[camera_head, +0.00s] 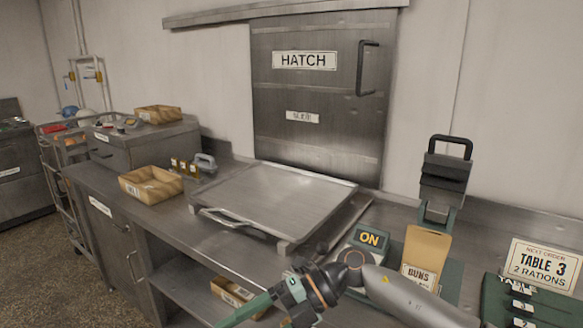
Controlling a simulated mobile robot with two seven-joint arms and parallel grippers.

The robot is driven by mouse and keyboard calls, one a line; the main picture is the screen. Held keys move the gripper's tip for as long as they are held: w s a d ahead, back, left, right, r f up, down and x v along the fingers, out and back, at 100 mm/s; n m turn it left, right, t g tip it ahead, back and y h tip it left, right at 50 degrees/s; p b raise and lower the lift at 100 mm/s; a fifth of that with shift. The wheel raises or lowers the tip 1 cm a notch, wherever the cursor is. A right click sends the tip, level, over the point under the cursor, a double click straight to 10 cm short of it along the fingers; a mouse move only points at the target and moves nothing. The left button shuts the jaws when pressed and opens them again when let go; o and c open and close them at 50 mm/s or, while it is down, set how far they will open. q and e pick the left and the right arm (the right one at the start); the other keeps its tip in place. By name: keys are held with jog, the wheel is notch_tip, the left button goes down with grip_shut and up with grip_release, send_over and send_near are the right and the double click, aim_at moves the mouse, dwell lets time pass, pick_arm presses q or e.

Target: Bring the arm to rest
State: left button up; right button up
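One of my arms (405,300) crosses the bottom of the head view, in front of the counter. A grey link rises from the lower right to a dark joint, and a green link runs down to the lower left. I cannot tell for sure which arm it is. The arm hides part of the counter and the lower part of the box with the ON sign (368,238).
A steel tray (275,195) lies on the counter, left of a BUNS packet (426,255) in a dark stand. A TABLE 3 card (543,265) stands at the right. Cardboard trays (150,184) sit at the left. The HATCH door (320,100) is behind.

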jog(key=w+d+f+m+t+h+p, duration=0.1)
jog(key=d+f+m+t, duration=0.4)
jog(key=m+t, duration=0.7)
jog(key=w+d+f+m+t+p, duration=0.15)
jog(key=d+f+m+t, duration=0.3)
jog(key=m+t, duration=0.75)
jog(key=s+d+f+m+g+h, duration=0.4)
jog(key=s+d+f, duration=0.3)
jog(key=s+f, duration=0.2)
jog(key=s+d+f+m+g+h, duration=0.5)
jog(key=s+d+f+m+g, duration=0.1)
jog(key=f, duration=0.5)
jog(key=s+d+m, duration=0.1)
jog(key=s+d, duration=0.1)
jog(key=s, duration=0.1)
jog(key=shift+m, duration=0.3)
jog(key=shift+a, duration=0.1)
